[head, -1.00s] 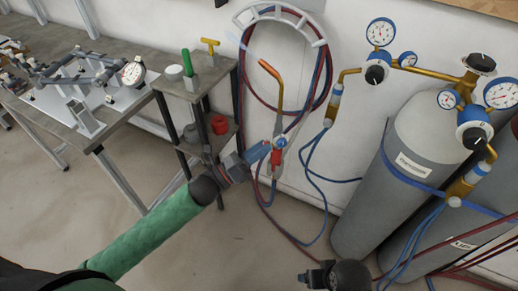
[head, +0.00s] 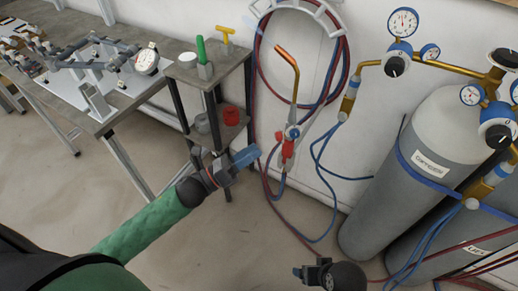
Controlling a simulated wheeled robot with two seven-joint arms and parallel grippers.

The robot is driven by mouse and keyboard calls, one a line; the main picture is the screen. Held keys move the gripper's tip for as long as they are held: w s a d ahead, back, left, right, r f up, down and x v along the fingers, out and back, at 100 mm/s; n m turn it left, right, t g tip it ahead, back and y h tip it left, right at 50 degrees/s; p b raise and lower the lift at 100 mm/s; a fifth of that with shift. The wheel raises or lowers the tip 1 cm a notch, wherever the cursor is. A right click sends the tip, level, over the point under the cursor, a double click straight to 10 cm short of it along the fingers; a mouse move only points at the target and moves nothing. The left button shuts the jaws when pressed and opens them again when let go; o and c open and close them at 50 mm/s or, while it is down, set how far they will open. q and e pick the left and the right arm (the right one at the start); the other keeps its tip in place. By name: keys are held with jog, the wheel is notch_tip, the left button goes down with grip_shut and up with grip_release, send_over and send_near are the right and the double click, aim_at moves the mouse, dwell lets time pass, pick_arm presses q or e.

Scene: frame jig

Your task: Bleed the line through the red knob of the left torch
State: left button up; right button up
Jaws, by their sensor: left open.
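A torch with a copper tube (head: 289,68) hangs by the white wall, its tip pointing up and left. Low on its body are a blue knob (head: 294,132) and red parts (head: 287,150); the red knob (head: 279,136) shows at their left. My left gripper (head: 246,156) is open, its blue fingers toward the torch but apart from it, to the left. No object is between its fingers. My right gripper (head: 312,273) is at the bottom edge, low and away from the torch; its jaws are not clear.
Red and blue hoses loop on a white hanger (head: 335,12) behind the torch. Grey cylinders (head: 432,150) with gauges stand at right. A small shelf stand (head: 215,82) with a red cup (head: 231,115) is close behind my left gripper. A jig table is at left.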

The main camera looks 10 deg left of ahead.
pick_arm(q)
jog(key=shift+s+a+f, duration=0.15)
jog(key=shift+s+a, duration=0.2)
jog(key=shift+a, duration=0.05)
